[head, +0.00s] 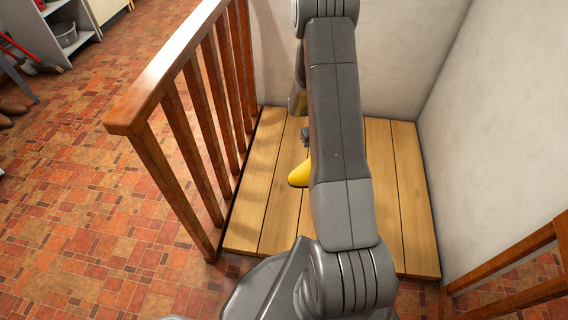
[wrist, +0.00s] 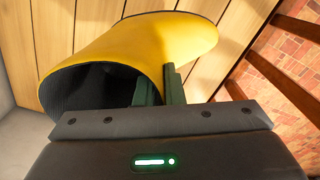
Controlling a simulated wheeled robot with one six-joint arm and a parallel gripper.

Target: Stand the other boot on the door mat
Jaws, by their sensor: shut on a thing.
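A yellow boot (wrist: 130,48) with a dark lining fills the upper middle of the wrist view, its opening facing the camera. My gripper (wrist: 160,86) is shut on the wall of its shaft, with one green finger inside the opening and the other outside. The boot appears tilted rather than upright. I cannot tell whether the boot touches the boards. No door mat is visible in either view.
A slatted wooden platform (head: 408,200) lies between a wooden railing (head: 160,85) on the left and a pale wall (head: 490,110) on the right. Another wooden rail (head: 520,290) is at the lower right. Brown footwear (head: 12,108) lies at the far left. The tiled floor left of the railing is mostly clear.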

